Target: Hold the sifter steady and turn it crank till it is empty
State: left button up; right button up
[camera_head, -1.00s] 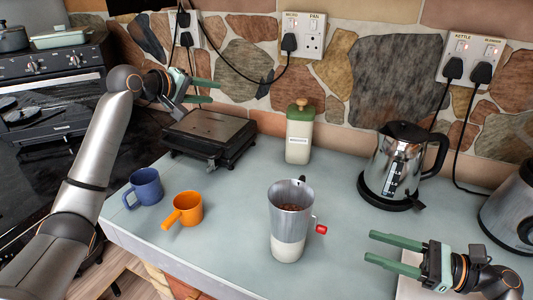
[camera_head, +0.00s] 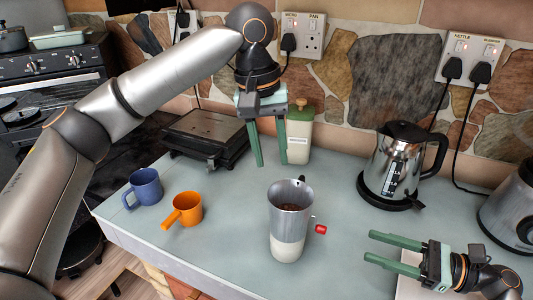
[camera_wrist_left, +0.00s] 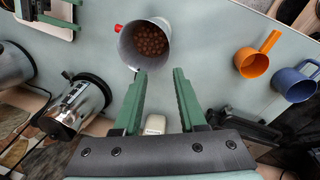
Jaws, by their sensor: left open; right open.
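The sifter (camera_head: 290,222) stands upright on the counter, a grey metal cup with a pale lower part, a dark tab at its rim and a red-knobbed crank (camera_head: 320,229) on its right side. Brown round pieces lie inside it, seen from above in the left wrist view (camera_wrist_left: 151,40). My left gripper (camera_head: 271,164) is open and empty, pointing down above and behind the sifter, apart from it. In the left wrist view its fingers (camera_wrist_left: 158,88) point toward the sifter. My right gripper (camera_head: 368,246) is open and empty, at the right, its fingers toward the sifter and apart from it.
An orange cup (camera_head: 187,208) and a blue mug (camera_head: 146,187) stand left of the sifter. A green-lidded canister (camera_head: 299,145), a black grill (camera_head: 205,135) and a kettle (camera_head: 397,160) stand behind. A white board (camera_head: 411,287) lies under my right gripper.

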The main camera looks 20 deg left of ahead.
aim_at(271, 205)
pick_arm(q)
jog(key=shift+g+y, duration=0.3)
jog(key=f, duration=1.2)
jog(key=shift+s+d+f, duration=0.2)
jog(key=shift+s+f, duration=0.05)
jog(key=shift+f, duration=0.1)
grip_shut()
dwell(0.8)
